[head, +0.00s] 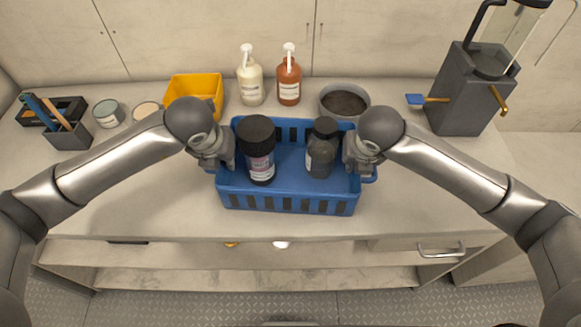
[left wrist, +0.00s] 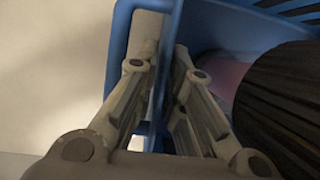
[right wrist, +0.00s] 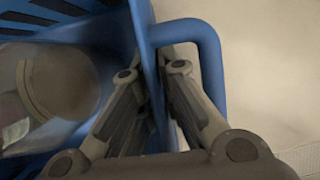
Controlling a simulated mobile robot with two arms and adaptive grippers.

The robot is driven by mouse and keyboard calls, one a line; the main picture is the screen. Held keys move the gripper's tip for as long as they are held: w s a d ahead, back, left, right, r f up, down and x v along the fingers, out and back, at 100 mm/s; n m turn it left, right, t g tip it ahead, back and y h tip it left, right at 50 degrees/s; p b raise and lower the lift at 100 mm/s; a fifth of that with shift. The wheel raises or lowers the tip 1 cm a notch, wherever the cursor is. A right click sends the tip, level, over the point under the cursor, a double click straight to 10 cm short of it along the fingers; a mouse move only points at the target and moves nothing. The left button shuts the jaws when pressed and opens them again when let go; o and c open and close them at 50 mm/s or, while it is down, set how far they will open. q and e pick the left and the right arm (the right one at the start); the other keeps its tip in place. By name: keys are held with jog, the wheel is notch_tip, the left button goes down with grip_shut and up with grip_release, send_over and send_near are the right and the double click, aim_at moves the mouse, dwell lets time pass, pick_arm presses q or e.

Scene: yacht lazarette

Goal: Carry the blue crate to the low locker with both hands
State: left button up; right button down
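The blue crate (head: 285,200) is upright at the middle of the counter near its front edge; I cannot tell whether it rests there or is slightly raised. Inside stand a black-lidded jar (head: 260,165) with a purple and white label and a dark grey bottle (head: 322,155) with a black cap. My left gripper (head: 226,160) is at the crate's left end, fingers closed on either side of its wall (left wrist: 165,75). My right gripper (head: 352,162) is likewise shut on the right end wall (right wrist: 148,60), beside the handle loop. Fingertips are partly hidden.
Behind the crate are a yellow bin (head: 195,90), two pump bottles (head: 250,82) (head: 289,82) and a grey bowl (head: 343,102). A grey dispenser (head: 465,95) stands right, small tubs and holders left. Below the counter is an open low shelf (head: 250,278) and a drawer handle (head: 441,252).

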pick_arm(q)
jog(key=shift+w+r, duration=0.1)
jog(key=shift+r, duration=0.1)
grip_shut()
pick_arm(e)
jog(key=shift+w+r, duration=0.1)
jog(key=shift+r, duration=0.1)
